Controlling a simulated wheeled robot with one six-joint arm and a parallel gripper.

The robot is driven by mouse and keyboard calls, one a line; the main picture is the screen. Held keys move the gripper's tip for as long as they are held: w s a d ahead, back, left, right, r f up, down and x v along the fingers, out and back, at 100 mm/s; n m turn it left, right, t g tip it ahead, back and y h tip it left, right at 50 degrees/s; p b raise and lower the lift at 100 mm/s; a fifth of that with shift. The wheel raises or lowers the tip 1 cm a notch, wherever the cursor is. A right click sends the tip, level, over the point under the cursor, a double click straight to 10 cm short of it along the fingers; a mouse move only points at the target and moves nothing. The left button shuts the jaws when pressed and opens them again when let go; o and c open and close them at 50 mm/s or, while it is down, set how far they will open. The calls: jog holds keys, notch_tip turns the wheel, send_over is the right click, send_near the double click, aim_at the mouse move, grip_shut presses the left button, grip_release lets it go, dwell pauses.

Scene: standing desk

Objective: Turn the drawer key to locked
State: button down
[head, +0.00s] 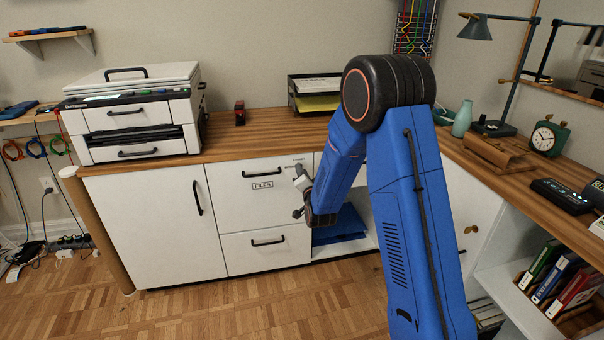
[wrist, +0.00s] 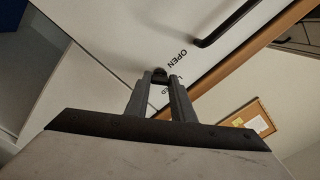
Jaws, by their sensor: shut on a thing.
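The drawer key (wrist: 159,72) shows in the wrist view as a small dark piece between my fingertips, against the white drawer front (wrist: 125,35). My gripper (wrist: 160,80) is shut on it. The word OPEN (wrist: 177,59) is printed beside the key. A second word by the right finger is partly covered, with only its last letters clear. In the head view my gripper (head: 301,178) is at the upper right of the FILES drawer (head: 240,188), and the key cannot be made out there. The key's exact angle is hard to tell.
A black handle (wrist: 230,25) is near the key in the wrist view. The wooden desktop (head: 255,138) overhangs the drawers. A lower drawer (head: 280,250) is below, and an open shelf with a blue item (head: 340,238) is to the right. A printer (head: 135,112) stands above left.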

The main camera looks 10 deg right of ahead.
jog(key=shift+f+m, duration=0.1)
jog(key=shift+m, duration=3.5)
jog(key=c, duration=1.5)
grip_release()
jog(key=shift+d, duration=0.1)
